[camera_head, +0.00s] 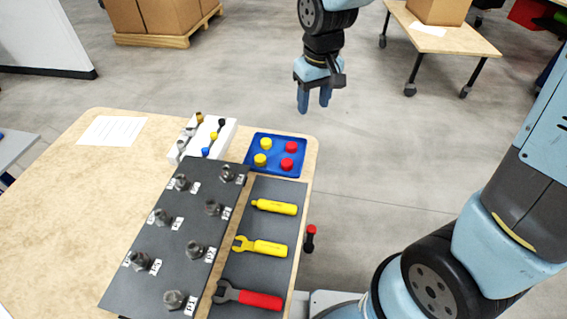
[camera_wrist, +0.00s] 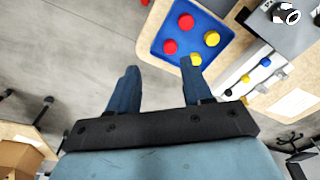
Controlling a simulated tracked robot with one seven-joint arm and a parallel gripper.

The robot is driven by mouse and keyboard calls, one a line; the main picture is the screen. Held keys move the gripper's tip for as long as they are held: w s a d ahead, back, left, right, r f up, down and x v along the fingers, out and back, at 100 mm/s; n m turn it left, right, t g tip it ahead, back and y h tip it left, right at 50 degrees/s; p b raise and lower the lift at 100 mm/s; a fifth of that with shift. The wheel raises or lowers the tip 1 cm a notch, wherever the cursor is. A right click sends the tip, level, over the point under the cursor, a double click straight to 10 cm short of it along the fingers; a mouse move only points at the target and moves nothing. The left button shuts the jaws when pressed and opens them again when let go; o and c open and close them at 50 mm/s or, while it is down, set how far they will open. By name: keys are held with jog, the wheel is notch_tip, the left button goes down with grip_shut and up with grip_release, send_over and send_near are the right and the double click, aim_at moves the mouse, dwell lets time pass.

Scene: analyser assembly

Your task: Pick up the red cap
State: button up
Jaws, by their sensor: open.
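Two red caps, a rear one (camera_head: 291,147) and a front one (camera_head: 286,163), sit in the right half of a blue tray (camera_head: 275,154) on the table. Two yellow caps (camera_head: 266,143) sit in its left half. My gripper (camera_head: 313,104) is open and empty, fingers pointing down, above and beyond the tray, apart from every cap. In the wrist view, the red caps (camera_wrist: 186,22) (camera_wrist: 170,47) show in the blue tray (camera_wrist: 190,41), past my open fingertips (camera_wrist: 159,70). A yellow cap (camera_wrist: 196,59) appears close to the right fingertip.
A white rack (camera_head: 228,128) with small coloured pieces stands left of the tray. A dark panel with several metal fittings (camera_head: 163,218) and a grey mat with yellow and red tools (camera_head: 273,208) lie nearer. A red-and-black item (camera_head: 310,237) is at the table's right edge.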

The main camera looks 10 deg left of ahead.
jog(key=n, duration=0.1)
send_over(286, 161)
notch_tip(286, 161, down, 5)
jog(key=shift+g, duration=0.4)
notch_tip(286, 161, down, 14)
jog(key=shift+f, duration=0.25)
jog(key=c, duration=0.8)
jog(key=shift+o, duration=0.2)
jog(key=shift+r, duration=0.1)
